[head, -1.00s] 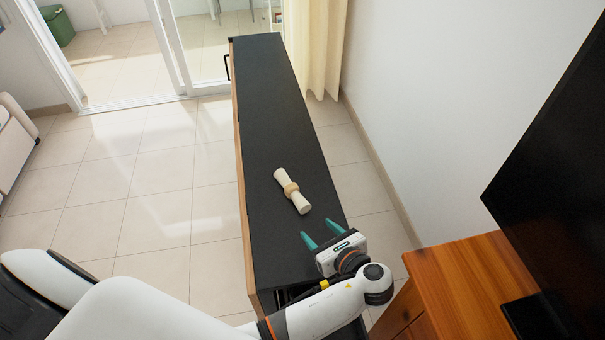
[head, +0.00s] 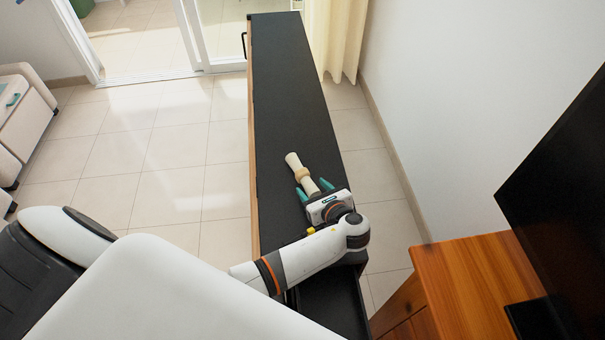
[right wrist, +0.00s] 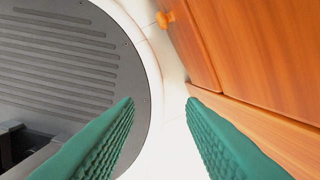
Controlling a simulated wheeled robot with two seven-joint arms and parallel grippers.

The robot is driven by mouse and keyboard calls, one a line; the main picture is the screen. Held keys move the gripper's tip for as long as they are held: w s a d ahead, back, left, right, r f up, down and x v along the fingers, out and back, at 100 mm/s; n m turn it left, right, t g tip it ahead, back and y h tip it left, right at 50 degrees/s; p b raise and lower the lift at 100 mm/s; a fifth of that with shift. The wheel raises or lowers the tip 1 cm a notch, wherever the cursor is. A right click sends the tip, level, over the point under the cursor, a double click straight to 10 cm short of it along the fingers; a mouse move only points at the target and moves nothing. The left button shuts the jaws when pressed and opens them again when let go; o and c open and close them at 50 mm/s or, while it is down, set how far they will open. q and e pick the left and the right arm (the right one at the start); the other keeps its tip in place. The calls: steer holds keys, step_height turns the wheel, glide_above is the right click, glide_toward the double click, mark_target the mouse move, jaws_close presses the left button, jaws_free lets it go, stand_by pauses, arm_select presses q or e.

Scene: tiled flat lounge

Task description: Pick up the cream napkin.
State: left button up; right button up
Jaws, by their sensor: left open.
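The cream napkin (head: 293,160) is rolled, with a tan ring (head: 301,174) around its middle. It lies on the long black-topped cabinet (head: 283,80) in the head view. My left gripper (head: 314,190) is open, with its two teal fingers on either side of the napkin's near end. I cannot tell whether the fingers touch it. The gripper's body hides the very end of the roll. My right gripper (right wrist: 160,105) shows in the right wrist view with its green fingers wide apart and nothing between them.
An orange wooden cabinet (head: 462,275) with a dark screen (head: 560,190) stands at the right. It also shows close to the right gripper in the right wrist view (right wrist: 260,50). The cabinet top beyond the napkin is bare. Tiled floor (head: 185,155) lies open to the left.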

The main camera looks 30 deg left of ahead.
arm_select(q)
steer(key=shift+x, duration=0.9)
steer(key=c, duration=1.1)
steer(key=shift+o, duration=0.2)
steer(key=shift+r, duration=0.1)
